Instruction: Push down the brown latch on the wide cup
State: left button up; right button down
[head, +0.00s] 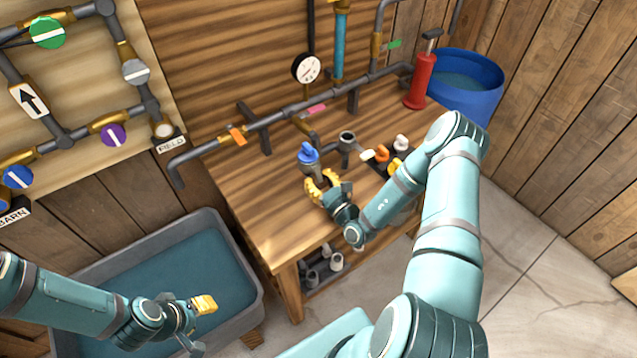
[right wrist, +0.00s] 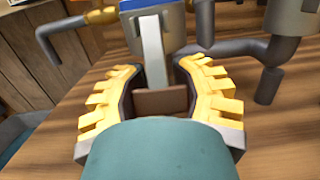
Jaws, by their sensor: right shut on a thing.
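The grey wide cup (right wrist: 172,32) with a blue part on top stands on the wooden bench; its blue top (head: 308,153) shows in the head view. A light grey lever strip runs from the cup toward me and ends in the brown latch (right wrist: 160,102). My right gripper (head: 321,186) is right in front of the cup. In the right wrist view its yellow fingers (right wrist: 160,72) are on both sides of the brown latch and shut on it. My left gripper (head: 204,304) is over the grey tub, with no object visible in it; its finger gap is unclear.
A pipe (head: 290,113) with a gauge (head: 307,69) runs along the bench (head: 262,222) behind the cup. A dark grey fitting (head: 347,140) and several small coloured fittings stand to the right. A red pump (head: 421,80) and blue barrel (head: 492,85) are farther right.

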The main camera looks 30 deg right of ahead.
aim_at(317, 169)
pick_arm(q)
jog(key=shift+f+b, duration=0.35)
jog(key=shift+f, duration=0.35)
pick_arm(e)
jog(key=shift+w+f+t, duration=0.1)
jog(key=shift+f+t, duration=0.1)
jog(key=shift+t, duration=0.3)
jog(key=shift+c, duration=1.9)
grip_release()
jog(key=shift+r, duration=0.1)
notch_tip(317, 169, up, 10)
